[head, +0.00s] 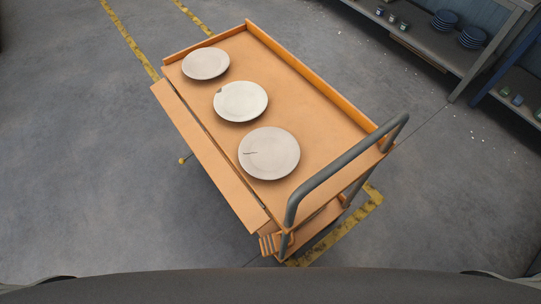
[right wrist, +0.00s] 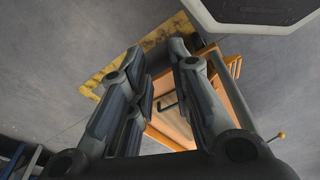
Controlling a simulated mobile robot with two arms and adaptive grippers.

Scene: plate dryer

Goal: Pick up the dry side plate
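Three pale round plates lie apart in a row on an orange cart (head: 315,88) in the head view. The far plate (head: 206,64) looks plain. The middle plate (head: 241,102) has a chipped-looking notch at its upper left rim. The near plate (head: 269,154) has a thin dark crack-like line. I cannot tell by sight which is the dry side plate. My right gripper (right wrist: 156,62) shows only in the right wrist view, its fingers apart with nothing held between them; part of the cart (right wrist: 238,100) is visible beyond it. My left gripper is not in view.
A grey tubular handle (head: 340,166) rises at the cart's near right end. Raised rims edge its far and right sides. Shelving (head: 425,42) with stacked blue dishes (head: 445,20) and small cups stands at upper right. Open grey floor with yellow markings (head: 130,40) surrounds the cart.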

